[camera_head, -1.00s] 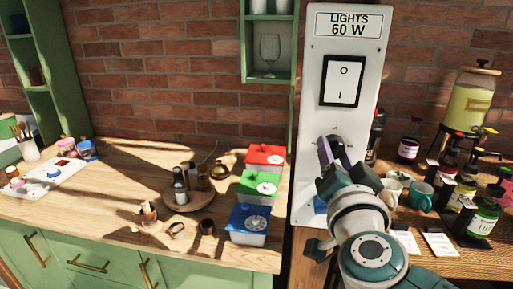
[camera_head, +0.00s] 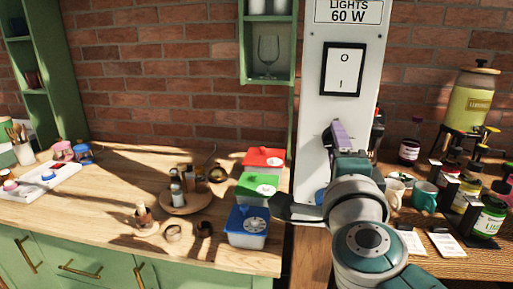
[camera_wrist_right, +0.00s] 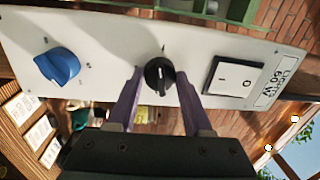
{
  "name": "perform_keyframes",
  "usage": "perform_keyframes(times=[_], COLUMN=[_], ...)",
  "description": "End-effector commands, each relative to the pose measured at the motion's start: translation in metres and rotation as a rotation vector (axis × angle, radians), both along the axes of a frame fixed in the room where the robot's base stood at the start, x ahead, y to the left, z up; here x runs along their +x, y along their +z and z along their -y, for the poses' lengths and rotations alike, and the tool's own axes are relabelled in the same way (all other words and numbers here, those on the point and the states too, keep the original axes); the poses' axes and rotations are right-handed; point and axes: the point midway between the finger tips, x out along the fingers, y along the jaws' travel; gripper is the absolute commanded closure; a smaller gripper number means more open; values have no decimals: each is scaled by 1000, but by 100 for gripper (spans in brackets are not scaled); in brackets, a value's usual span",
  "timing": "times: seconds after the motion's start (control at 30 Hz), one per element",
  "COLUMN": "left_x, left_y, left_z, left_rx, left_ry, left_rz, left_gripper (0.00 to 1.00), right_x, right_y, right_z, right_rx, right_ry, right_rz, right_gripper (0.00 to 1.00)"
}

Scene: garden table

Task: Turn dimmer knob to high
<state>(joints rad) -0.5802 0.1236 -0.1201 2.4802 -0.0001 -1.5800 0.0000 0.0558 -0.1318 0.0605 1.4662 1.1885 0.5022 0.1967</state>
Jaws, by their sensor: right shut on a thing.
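A white wall panel (camera_head: 318,125) carries a rocker switch (camera_head: 343,69) under a "LIGHTS 60 W" label. In the right wrist view a round black knob (camera_wrist_right: 159,77) sits mid-panel, with a pale line across its face running roughly up and down in the picture. A blue knob (camera_wrist_right: 57,67) is further left on the panel there. My right gripper (camera_head: 346,135) is at the panel below the switch; its purple fingers (camera_wrist_right: 159,84) are shut on the black knob, one on each side. The gripper hides this knob in the head view.
Red (camera_head: 264,158), green (camera_head: 257,186) and blue (camera_head: 247,226) lidded boxes stand left of the panel. Mugs, including a teal one (camera_head: 424,195), jars and a drink dispenser (camera_head: 472,103) crowd the right counter. Brick wall lies behind.

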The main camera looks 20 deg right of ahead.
Motion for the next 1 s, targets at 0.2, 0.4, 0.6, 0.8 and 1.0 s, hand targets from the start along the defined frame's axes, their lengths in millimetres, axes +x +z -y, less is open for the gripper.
perform_keyframes(times=[0.2,0.4,0.6,0.8,1.0], left_x=[0,0,0,0,0], left_y=[-8,-11,-12,-12,-12], left_z=[2,2,2,2,0], left_rx=[-7,-8,-8,-7,-1], left_ry=[4,6,6,4,1], left_rz=[0,0,0,0,0], left_gripper=[11,11,11,11,11], right_x=[0,0,0,0,0], right_y=[-1,0,0,0,0], right_z=[0,0,0,0,0], right_rx=[121,192,223,231,231], right_ry=[-1,-1,0,0,0], right_rz=[75,117,137,142,142], right_gripper=[100,100,100,100,100])
